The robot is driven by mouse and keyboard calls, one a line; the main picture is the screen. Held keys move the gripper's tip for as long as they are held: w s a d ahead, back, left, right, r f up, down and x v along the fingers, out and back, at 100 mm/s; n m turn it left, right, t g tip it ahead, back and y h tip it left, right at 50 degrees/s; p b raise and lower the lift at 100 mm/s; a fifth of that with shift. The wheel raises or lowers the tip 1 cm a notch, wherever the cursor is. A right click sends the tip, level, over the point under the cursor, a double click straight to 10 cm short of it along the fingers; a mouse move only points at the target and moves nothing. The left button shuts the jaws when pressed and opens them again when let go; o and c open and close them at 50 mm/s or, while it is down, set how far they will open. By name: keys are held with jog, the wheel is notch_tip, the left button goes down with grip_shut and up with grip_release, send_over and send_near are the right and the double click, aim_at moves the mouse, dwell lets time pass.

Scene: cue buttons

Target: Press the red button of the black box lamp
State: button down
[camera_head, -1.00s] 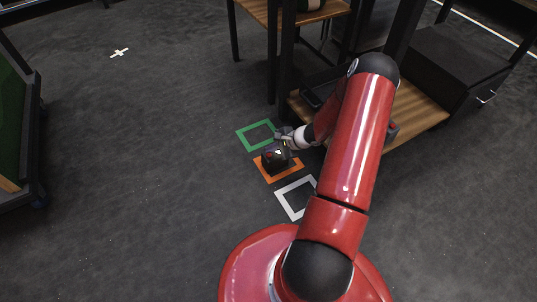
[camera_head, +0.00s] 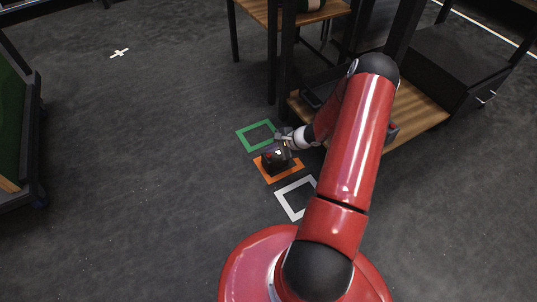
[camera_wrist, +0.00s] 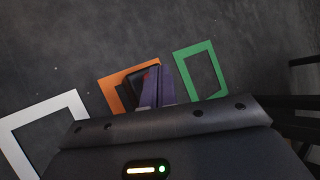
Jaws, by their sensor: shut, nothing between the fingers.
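The black box lamp (camera_head: 275,160) stands on the floor inside the orange square outline. Its red button is a small red spot near its top in the head view, partly hidden by my gripper. My gripper (camera_head: 281,146) is shut and empty, just above the lamp's top at its far side. In the wrist view the shut fingers (camera_wrist: 157,86) overlap the black box (camera_wrist: 133,78), and a trace of red shows beside the fingertips. I cannot tell whether the fingertips touch the button.
A green square outline (camera_head: 238,138) lies beyond the orange one (camera_head: 297,174), and a white one (camera_head: 281,198) lies nearer. A wooden shelf (camera_head: 425,112) with black posts stands on the right. Open dark floor spreads to the left.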

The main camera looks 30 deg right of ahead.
aim_at(272, 157)
jog(key=shift+f, duration=0.1)
dwell(0.5)
jog(key=shift+f+b, duration=0.4)
jog(key=shift+b, duration=0.3)
jog(key=shift+f, duration=0.3)
jog(key=shift+r, duration=0.15)
dwell(0.3)
jog(key=shift+r, duration=0.65)
jog(key=shift+p, duration=0.3)
jog(key=shift+r+p, duration=1.65)
jog(key=shift+r, duration=1.35)
jog(key=shift+r, duration=0.1)
